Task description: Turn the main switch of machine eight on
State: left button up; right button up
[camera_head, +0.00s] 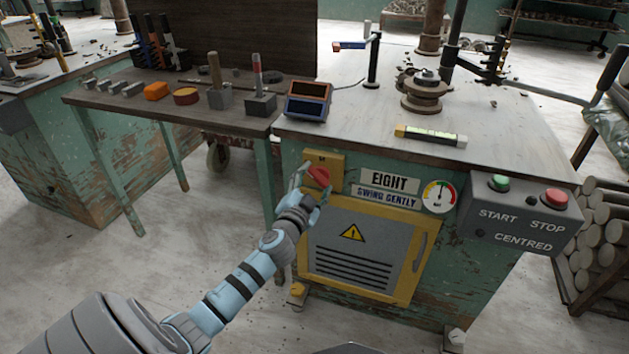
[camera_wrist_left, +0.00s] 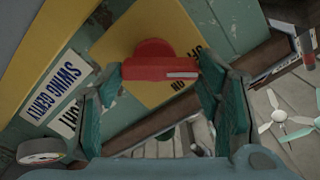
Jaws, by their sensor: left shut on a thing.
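The main switch is a red knob (camera_head: 317,176) on a yellow plate (camera_head: 336,163) on the green front of machine eight, left of the EIGHT sign (camera_head: 390,181). My left gripper (camera_head: 309,185) is at the plate, shut on this knob. In the left wrist view the red handle (camera_wrist_left: 150,70) lies level between the two teal fingers, with a pale mark towards its right end. OFF and ON lettering shows on the plate (camera_wrist_left: 120,42), partly covered by the handle and fingers. I cannot tell for sure which word the handle points to. My right gripper is not in view.
A yellow-framed louvred door (camera_head: 350,255) with a warning sign lies below the switch. A round gauge (camera_head: 438,196) and a grey box with START and STOP buttons (camera_head: 520,222) are to the right. A narrow side table (camera_head: 190,115) holding several tools stands to the left.

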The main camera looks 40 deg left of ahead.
pick_arm(q)
jog(key=m+p, duration=0.1)
jog(key=m, duration=0.3)
jog(key=shift+d+r+m, duration=0.1)
jog(key=shift+m, duration=0.2)
jog(key=m, duration=0.2)
jog(key=shift+d+m+p, duration=0.1)
jog(key=shift+m+p, duration=0.2)
jog(key=shift+p, duration=0.1)
jog(key=shift+w+m, duration=0.1)
jog(key=shift+m, duration=0.8)
jog(key=shift+m+p, duration=0.3)
jog(key=shift+m, duration=0.2)
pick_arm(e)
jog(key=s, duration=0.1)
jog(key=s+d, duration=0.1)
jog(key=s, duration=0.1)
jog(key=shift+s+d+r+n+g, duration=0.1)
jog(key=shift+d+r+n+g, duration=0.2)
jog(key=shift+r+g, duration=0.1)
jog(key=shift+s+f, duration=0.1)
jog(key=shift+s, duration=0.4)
pick_arm(q)
jog(key=o, duration=1.2)
jog(key=shift+d, duration=0.1)
jog(key=shift+c, duration=0.2)
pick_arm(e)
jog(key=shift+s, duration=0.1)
